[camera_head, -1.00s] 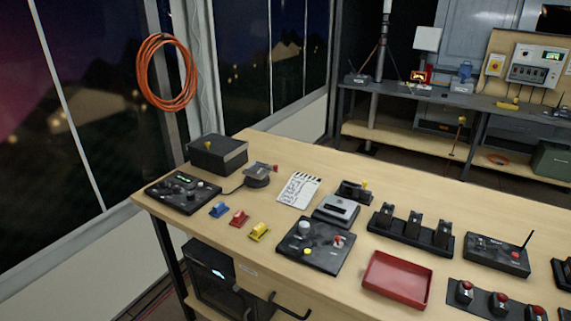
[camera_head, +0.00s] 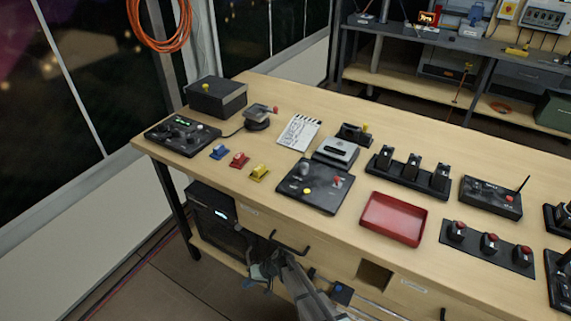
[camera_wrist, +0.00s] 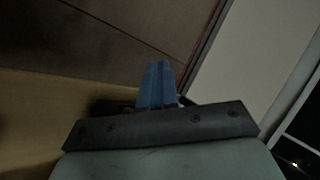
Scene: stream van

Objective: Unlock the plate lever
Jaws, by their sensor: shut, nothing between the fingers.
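A dark round base carrying a grey plate with a red-tipped lever (camera_head: 258,115) stands at the back left of the bench, beside a black box. It looks like the plate lever; its locking position is too small to tell. My gripper (camera_head: 250,284) is low in the head view, in front of the bench, below the drawer handle and far from the lever. In the wrist view, its blue fingers (camera_wrist: 158,85) are together with nothing between them. The lever does not show in the wrist view.
The black box (camera_head: 216,97) is left of the lever, and a black control panel (camera_head: 182,136) is in front. Blue, red and yellow small pieces, a clapperboard (camera_head: 298,131) and a grey device (camera_head: 335,152) lie nearby. A red tray (camera_head: 393,218) is at the front.

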